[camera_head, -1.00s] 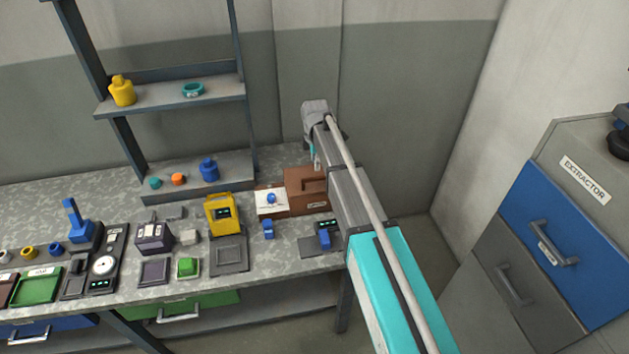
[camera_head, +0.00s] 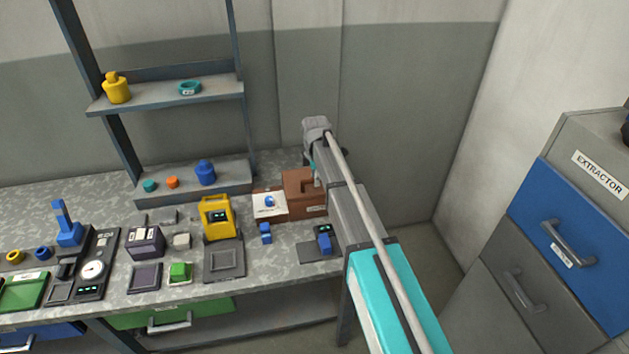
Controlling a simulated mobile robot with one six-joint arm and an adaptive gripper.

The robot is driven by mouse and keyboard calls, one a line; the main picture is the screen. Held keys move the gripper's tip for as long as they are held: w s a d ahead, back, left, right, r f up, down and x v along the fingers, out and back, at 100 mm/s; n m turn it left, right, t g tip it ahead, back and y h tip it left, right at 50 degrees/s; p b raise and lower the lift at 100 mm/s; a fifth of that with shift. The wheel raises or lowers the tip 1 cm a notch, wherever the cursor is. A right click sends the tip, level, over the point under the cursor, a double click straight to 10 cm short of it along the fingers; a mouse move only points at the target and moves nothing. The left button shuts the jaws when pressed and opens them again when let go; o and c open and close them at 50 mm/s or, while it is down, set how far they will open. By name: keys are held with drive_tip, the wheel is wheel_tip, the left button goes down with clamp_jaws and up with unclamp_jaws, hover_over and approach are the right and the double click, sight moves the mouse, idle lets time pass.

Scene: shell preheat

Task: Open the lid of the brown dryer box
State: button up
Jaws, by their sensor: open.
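The brown dryer box (camera_head: 296,182) stands at the back right of the bench, with a small label low on its front. Its lid looks shut. My arm comes in from the lower right and covers the box's right side. My gripper (camera_head: 316,177) is at the top of the box, by the raised handle on the lid. A teal part and a thin grey finger show there; the rest is hidden behind my arm. The gripper is open, and I cannot tell whether it touches the handle.
A white panel with a blue knob (camera_head: 270,201) is directly left of the box. A yellow device (camera_head: 217,217) and a small blue item (camera_head: 265,232) stand nearby. A dark pad with a blue device (camera_head: 323,240) lies in front of the box. A shelf rack (camera_head: 195,185) rises at left.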

idle(0.3)
clamp_jaws()
